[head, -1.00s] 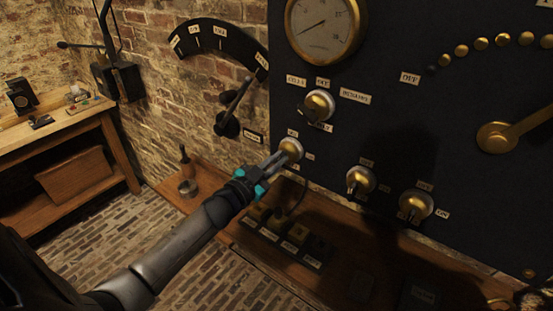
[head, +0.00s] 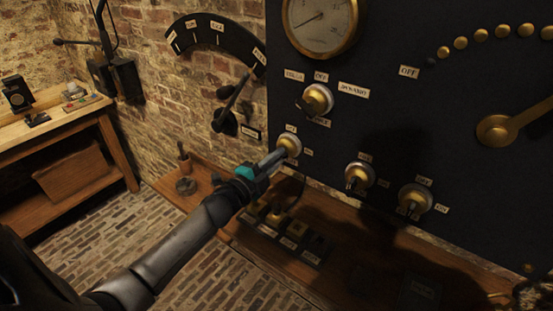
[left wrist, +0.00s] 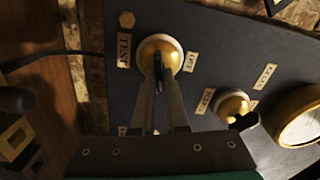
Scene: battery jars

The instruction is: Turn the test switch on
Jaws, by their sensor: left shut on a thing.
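The test switch (head: 289,145) is a brass dome with a pale rim on the dark panel, with small labels around it. It also shows in the left wrist view (left wrist: 160,50), with a label reading TEST on one side and OFF on the other. My left gripper (head: 280,156) reaches it from the lower left. In the left wrist view its two fingers (left wrist: 160,88) are shut on the switch's dark lever (left wrist: 158,70), which is partly hidden between them. My right gripper is in neither current view.
A larger selector knob (head: 318,99) sits above the switch, and two similar switches (head: 359,175) (head: 415,199) are to its right. A gauge (head: 322,24) is at the top. A wooden shelf (head: 350,255) runs below the panel. A lever (head: 232,100) stands on the brick wall.

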